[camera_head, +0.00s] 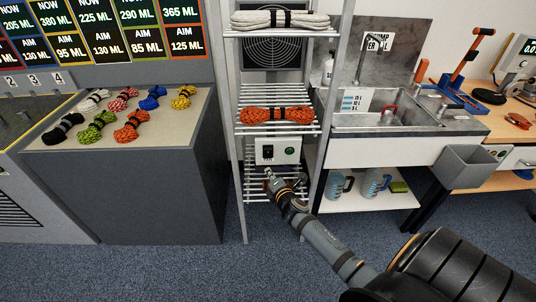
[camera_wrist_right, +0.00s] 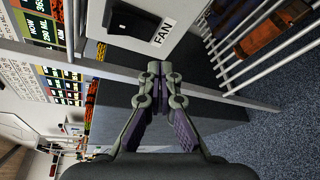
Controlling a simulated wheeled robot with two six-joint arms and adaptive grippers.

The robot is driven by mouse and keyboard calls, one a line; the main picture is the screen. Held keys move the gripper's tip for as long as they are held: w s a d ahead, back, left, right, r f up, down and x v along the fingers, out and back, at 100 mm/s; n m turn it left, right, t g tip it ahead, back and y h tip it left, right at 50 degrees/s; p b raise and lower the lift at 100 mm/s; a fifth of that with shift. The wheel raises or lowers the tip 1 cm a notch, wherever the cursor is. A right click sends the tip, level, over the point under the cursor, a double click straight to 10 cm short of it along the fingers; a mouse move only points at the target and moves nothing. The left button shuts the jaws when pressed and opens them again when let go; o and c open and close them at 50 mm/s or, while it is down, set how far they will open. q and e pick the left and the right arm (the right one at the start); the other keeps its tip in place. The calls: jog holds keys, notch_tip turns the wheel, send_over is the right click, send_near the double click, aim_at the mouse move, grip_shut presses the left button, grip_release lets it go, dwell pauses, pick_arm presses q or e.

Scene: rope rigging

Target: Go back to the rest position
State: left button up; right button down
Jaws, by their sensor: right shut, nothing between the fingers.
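My right gripper (camera_head: 270,174) is in front of the wire shelf rack, just below the fan control box (camera_head: 279,151). In the right wrist view the right gripper (camera_wrist_right: 158,70) has its fingertips together with nothing between them. The box's black switch and FAN label (camera_wrist_right: 163,32) show close above the fingertips there. Whether the fingertips touch the box or the rack I cannot tell. My right arm reaches in from the lower right of the head view. My left gripper is in neither view.
The metal rack (camera_head: 240,180) holds an orange rope bundle (camera_head: 276,115) and a white rope bundle (camera_head: 280,19). Several coloured rope bundles lie on the grey counter (camera_head: 60,140) at left. The blue carpet in front is clear.

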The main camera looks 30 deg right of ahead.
dwell(0.3)
jog(key=s+f+m+g+y+p, duration=0.1)
jog(key=s+f+m+g+p, duration=0.3)
jog(key=s+f, duration=0.65)
jog(key=s+f+m+g+p, duration=0.25)
jog(key=s+f+m, duration=0.4)
jog(key=f, duration=0.65)
jog(key=s+a+f+m+g+p, duration=0.1)
jog(key=s+a+f+m+g, duration=0.1)
jog(key=s, duration=0.8)
jog(key=s+a+f+m+g+y+p, duration=0.1)
jog(key=s+a+f+m+g, duration=0.2)
jog(key=s, duration=0.7)
jog(key=s+a+f+m+g+y+p, duration=0.1)
jog(key=s+a+f+m+g, duration=0.1)
jog(key=s+f, duration=0.4)
jog(key=s+a+m, duration=0.1)
jog(key=s+m, duration=0.1)
jog(key=s, duration=0.3)
jog(key=shift+a+f, duration=0.3)
